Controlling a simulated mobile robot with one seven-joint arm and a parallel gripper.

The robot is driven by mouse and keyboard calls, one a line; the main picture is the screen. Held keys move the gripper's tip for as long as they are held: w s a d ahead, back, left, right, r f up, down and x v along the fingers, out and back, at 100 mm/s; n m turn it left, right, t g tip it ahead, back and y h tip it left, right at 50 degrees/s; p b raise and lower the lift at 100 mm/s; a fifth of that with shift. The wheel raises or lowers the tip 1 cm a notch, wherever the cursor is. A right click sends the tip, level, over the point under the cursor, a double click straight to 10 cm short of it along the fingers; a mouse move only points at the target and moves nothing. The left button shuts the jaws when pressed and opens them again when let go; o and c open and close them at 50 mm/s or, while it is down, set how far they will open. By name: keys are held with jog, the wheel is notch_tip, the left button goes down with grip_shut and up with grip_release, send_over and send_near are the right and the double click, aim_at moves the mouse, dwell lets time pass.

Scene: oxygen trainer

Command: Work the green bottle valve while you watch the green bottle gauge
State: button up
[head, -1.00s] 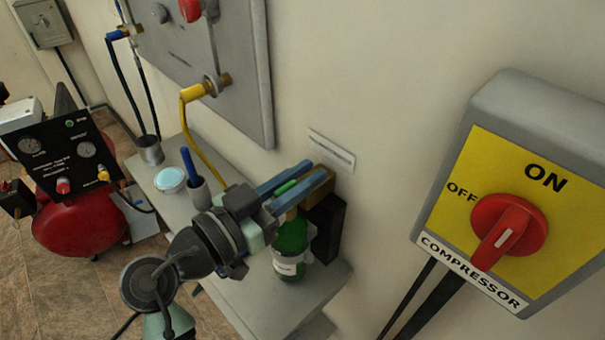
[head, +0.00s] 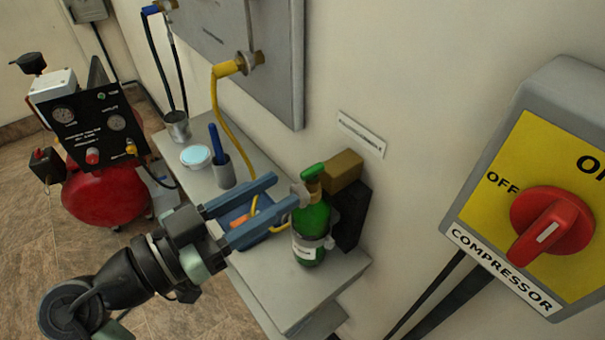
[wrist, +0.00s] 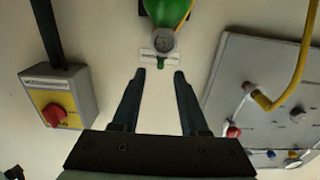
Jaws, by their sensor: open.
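The green bottle (head: 312,222) stands upright at the right end of the grey shelf. Its green valve (head: 313,170) sits on top, above a brass fitting. In the wrist view the bottle (wrist: 172,12) is at the top edge, with a small round grey gauge (wrist: 163,41) below it; its reading is too small to tell. The valve's green end (wrist: 160,66) shows just beyond the fingertips. My gripper (head: 286,191) is open and empty, its fingers pointing at the bottle's neck from the left. In the wrist view my gripper (wrist: 160,76) has a clear gap between its fingers.
The shelf (head: 262,292) also holds a blue tray (head: 238,214), a pen cup (head: 223,172) and a round tub (head: 196,156). A yellow hose (head: 222,112) hangs from the wall panel (head: 270,75). The compressor switch (head: 552,222) is at right, a red compressor (head: 105,195) at left.

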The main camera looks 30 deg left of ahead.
aim_at(323, 165)
jog(key=shift+v, duration=1.3)
jog(key=shift+s+a+r+p, duration=0.1)
jog(key=shift+a+p, duration=0.1)
jog(key=shift+p, duration=0.4)
jog(key=shift+d, duration=0.1)
jog(key=p+x, duration=0.2)
jog(key=x, duration=1.1)
grip_shut()
